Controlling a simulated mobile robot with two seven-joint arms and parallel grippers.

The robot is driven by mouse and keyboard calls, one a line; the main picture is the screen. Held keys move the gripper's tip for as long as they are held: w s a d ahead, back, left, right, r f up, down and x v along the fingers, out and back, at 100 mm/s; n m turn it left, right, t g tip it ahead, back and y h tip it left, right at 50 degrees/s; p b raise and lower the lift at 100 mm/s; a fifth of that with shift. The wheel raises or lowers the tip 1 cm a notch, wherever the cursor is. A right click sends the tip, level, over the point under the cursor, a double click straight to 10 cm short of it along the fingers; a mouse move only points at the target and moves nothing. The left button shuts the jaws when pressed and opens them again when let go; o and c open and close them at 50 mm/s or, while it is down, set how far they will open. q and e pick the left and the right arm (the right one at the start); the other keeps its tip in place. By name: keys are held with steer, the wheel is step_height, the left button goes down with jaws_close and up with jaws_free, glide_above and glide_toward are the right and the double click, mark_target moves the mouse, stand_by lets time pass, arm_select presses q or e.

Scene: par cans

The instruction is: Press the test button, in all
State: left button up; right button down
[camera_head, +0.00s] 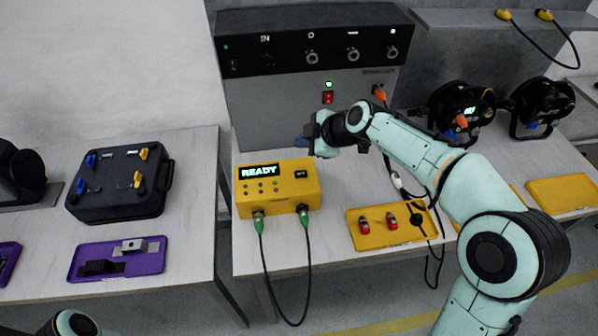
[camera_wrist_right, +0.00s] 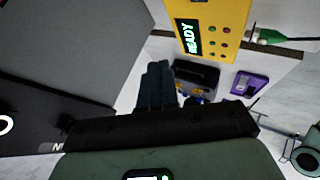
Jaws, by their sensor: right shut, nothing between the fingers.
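The yellow tester box (camera_head: 282,207) stands on the middle bench with its display (camera_head: 259,171) reading READY. Small red and green round spots (camera_head: 263,187) sit below the display, and a small dark panel (camera_head: 301,174) is at its right. No label marks which is the test button. Two green plugs on a cable (camera_head: 304,218) are in its front. My right gripper (camera_head: 303,141) is shut and empty, above and behind the box's right part, apart from it. The right wrist view shows its closed dark fingers (camera_wrist_right: 160,84) with the tester box (camera_wrist_right: 212,38) beyond. My left gripper is out of view.
A grey cabinet (camera_head: 270,110) with a red switch (camera_head: 328,98) stands behind. A yellow tray (camera_head: 365,236) with red-tipped connectors lies right of the box. A black case (camera_head: 115,203) and a purple tray (camera_head: 85,254) are on the left bench. Cable reels (camera_head: 462,106) stand at right.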

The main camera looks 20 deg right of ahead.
steer(key=shift+f, duration=0.15)
steer(key=b, duration=0.6)
glide_above(303, 176)
step_height(303, 176, down, 8)
steer(key=shift+r, duration=0.1)
steer(key=shift+f+b, duration=0.4)
arm_select(q)
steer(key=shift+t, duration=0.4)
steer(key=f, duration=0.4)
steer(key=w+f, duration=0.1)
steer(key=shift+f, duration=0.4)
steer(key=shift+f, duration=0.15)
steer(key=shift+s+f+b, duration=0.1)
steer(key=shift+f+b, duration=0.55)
steer(key=shift+b, duration=0.05)
arm_select(e)
steer(key=shift+f, duration=0.4)
